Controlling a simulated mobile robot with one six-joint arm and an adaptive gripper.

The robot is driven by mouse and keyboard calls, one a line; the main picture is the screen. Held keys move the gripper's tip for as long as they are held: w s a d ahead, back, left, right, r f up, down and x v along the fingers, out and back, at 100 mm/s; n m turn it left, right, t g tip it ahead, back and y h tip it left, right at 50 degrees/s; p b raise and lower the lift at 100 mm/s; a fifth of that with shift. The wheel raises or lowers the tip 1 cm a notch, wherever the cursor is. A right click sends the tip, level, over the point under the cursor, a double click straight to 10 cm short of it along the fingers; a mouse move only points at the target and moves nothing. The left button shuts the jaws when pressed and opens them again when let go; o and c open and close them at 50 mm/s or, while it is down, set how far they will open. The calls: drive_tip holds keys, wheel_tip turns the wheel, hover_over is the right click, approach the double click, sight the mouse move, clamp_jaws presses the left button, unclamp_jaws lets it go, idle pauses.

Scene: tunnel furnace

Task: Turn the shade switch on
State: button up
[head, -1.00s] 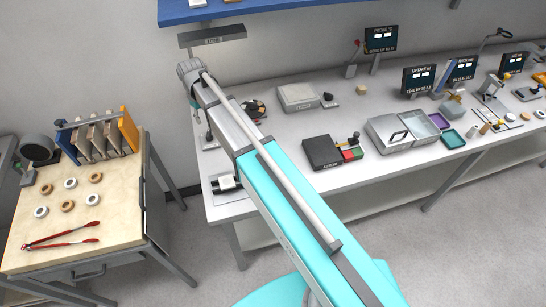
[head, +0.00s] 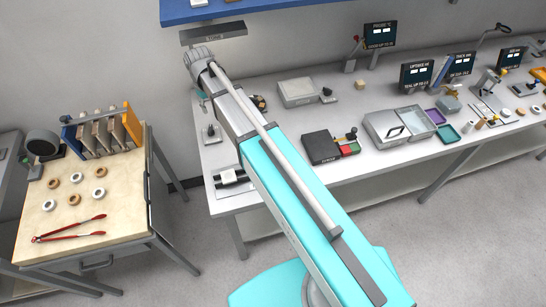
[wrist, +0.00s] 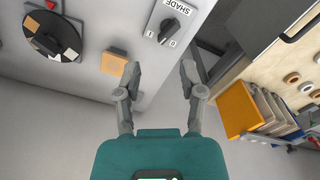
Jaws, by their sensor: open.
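The shade switch (wrist: 168,30) is a black rotary knob on a light plate, with the word SHADE and marks beside it. It shows in the wrist view at the top, on the bench's end near its edge. In the head view, a small plate with a dark knob (head: 211,133) at the bench's left end looks like the same switch. My gripper (wrist: 160,68) is open and empty, its two fingertips apart below the switch in the wrist view and not touching it. The knob's exact setting is hard to tell.
An orange-topped block (wrist: 112,69) and a round black dial-like disc (wrist: 52,36) are left of the switch. A side table (head: 125,190) with rings, red tongs (head: 70,229) and an upright rack (head: 100,133) stands left of the bench. A blue shelf (head: 230,9) hangs above.

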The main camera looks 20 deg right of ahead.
drive_tip(key=s+d+f+m+b, duration=0.1)
drive_tip(key=s+d+f+b, duration=0.3)
drive_tip(key=s+d, duration=0.1)
drive_tip(key=s+d+f+m+b, duration=0.2)
drive_tip(key=s+d+f+b, duration=0.1)
drive_tip(key=s+d, duration=0.3)
drive_tip(key=s+d+f+m+b, duration=0.2)
drive_tip(key=s+d+f+b, duration=0.2)
drive_tip(key=s+d+f, duration=0.1)
drive_tip(key=shift+s+d+b, duration=0.2)
drive_tip(key=shift+s+d, duration=0.1)
drive_tip(key=shift+s, duration=0.4)
drive_tip(key=shift+s+d+b, duration=0.15)
drive_tip(key=shift+s+d, duration=0.15)
drive_tip(key=shift+s, duration=0.35)
drive_tip(key=w+a+r+m+p, duration=0.2)
drive_tip(key=w+a+r+p, duration=0.65)
drive_tip(key=w, duration=0.35)
wheel_tip(320, 180, up, 5)
drive_tip(key=m+p, duration=0.2)
drive_tip(key=p, duration=0.3)
hover_over(210, 129)
drive_tip(key=shift+w+f, duration=0.15)
drive_tip(key=shift+f, duration=0.1)
drive_tip(key=shift+f+b, duration=0.2)
drive_tip(key=shift+b, duration=0.2)
wheel_tip(210, 129, down, 13)
drive_tip(key=b, duration=1.3)
drive_tip(key=shift+f, duration=0.2)
